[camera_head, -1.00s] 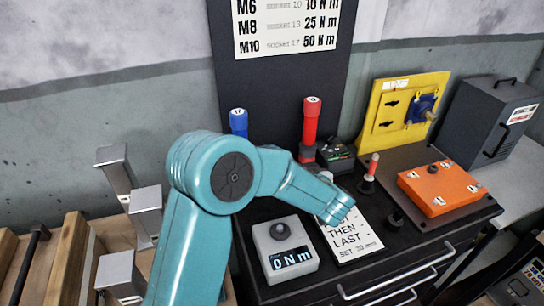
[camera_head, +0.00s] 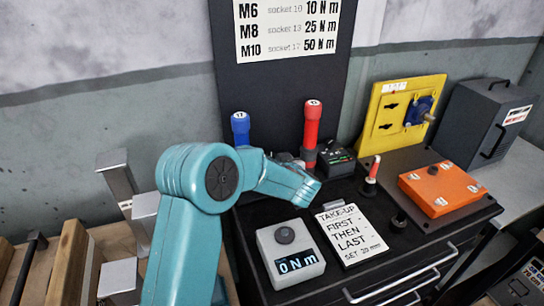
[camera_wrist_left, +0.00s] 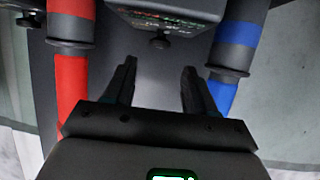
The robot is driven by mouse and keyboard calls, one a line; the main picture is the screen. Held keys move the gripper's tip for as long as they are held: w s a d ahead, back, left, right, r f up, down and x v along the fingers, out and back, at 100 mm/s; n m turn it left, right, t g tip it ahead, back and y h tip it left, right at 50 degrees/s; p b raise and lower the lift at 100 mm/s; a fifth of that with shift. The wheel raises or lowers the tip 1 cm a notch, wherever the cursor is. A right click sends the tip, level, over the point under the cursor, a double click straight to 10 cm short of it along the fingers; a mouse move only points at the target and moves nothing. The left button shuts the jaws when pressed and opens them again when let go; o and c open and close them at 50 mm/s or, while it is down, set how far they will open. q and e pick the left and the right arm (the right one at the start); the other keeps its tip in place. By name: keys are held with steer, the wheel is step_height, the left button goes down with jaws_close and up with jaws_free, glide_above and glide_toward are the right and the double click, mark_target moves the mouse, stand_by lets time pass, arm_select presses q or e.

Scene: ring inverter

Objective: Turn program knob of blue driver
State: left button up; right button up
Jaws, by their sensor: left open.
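The blue driver (camera_head: 240,128), marked 17 on its cap, stands upright at the back of the bench; my arm hides its lower part. In the left wrist view it is at the upper right, with a blue band (camera_wrist_left: 236,58) and dark grey sections. The red driver (camera_head: 311,125) stands to its right and shows at the left of the wrist view (camera_wrist_left: 70,80). My left gripper (camera_wrist_left: 158,68) is open and empty, its fingers between the two drivers. In the head view I cannot make out its fingers. I cannot tell which part is the program knob.
A dark box with red and green markings (camera_head: 338,163) stands by the red driver; a box with a small knob (camera_wrist_left: 160,42) tops the wrist view. Nearer are a grey 0 Nm display box (camera_head: 290,262) and a white card (camera_head: 343,235). An orange box (camera_head: 438,188) and yellow panel (camera_head: 390,125) are right.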

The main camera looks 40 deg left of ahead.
arm_select(q)
steer(key=x, duration=0.7)
steer(key=shift+w+a, duration=0.1)
steer(key=shift+a, duration=0.05)
steer(key=shift+p, duration=0.35)
steer(key=c, duration=1)
